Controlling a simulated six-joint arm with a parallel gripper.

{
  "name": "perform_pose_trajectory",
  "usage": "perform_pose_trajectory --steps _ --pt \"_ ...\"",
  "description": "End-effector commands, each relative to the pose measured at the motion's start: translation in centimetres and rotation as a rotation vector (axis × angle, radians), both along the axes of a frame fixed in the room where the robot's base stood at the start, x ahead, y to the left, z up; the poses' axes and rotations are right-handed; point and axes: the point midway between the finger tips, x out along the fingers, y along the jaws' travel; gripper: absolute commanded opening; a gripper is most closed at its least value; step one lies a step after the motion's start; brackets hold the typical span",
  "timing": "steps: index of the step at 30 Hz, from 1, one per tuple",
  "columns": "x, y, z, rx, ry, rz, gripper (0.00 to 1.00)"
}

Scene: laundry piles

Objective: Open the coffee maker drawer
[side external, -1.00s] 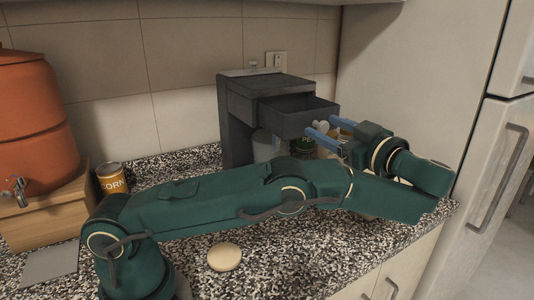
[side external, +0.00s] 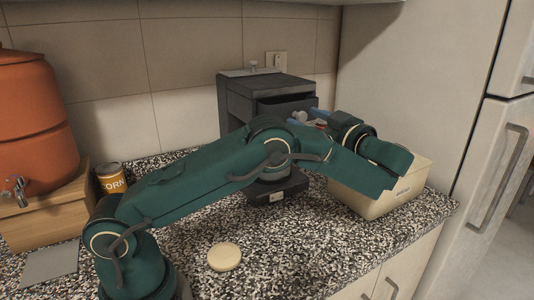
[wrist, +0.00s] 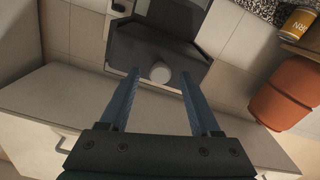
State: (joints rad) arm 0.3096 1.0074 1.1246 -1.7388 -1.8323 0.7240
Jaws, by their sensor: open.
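The dark grey coffee maker (side external: 237,105) stands against the tiled wall. Its drawer (side external: 286,103) is partly pulled out at the top front, with a round white knob (side external: 300,116) on its face. My gripper (side external: 318,117) is at the knob, partly hidden by my arm. In the wrist view the open fingers of my gripper (wrist: 160,77) point at the drawer (wrist: 130,48), one on each side of the knob (wrist: 160,70). I cannot tell whether a finger touches it. My arm hides the middle of the coffee maker; its base (side external: 277,190) shows below.
A cream box (side external: 400,195) stands on the speckled counter (side external: 310,240) to the right, under my wrist. A corn can (side external: 111,178) and an orange dispenser (side external: 35,120) are at the left. A round cream disc (side external: 225,257) lies at the front.

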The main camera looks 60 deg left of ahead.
Motion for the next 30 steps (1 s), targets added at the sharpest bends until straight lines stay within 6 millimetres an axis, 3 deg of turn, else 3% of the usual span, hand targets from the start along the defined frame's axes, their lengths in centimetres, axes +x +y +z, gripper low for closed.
perform_pose_trajectory --steps 8,30 --pt "0.0 -3.5 -0.1 -0.002 0.0 -0.004 0.64" --pt "2.3 0.4 12.6 0.023 -0.273 -0.309 0.64"
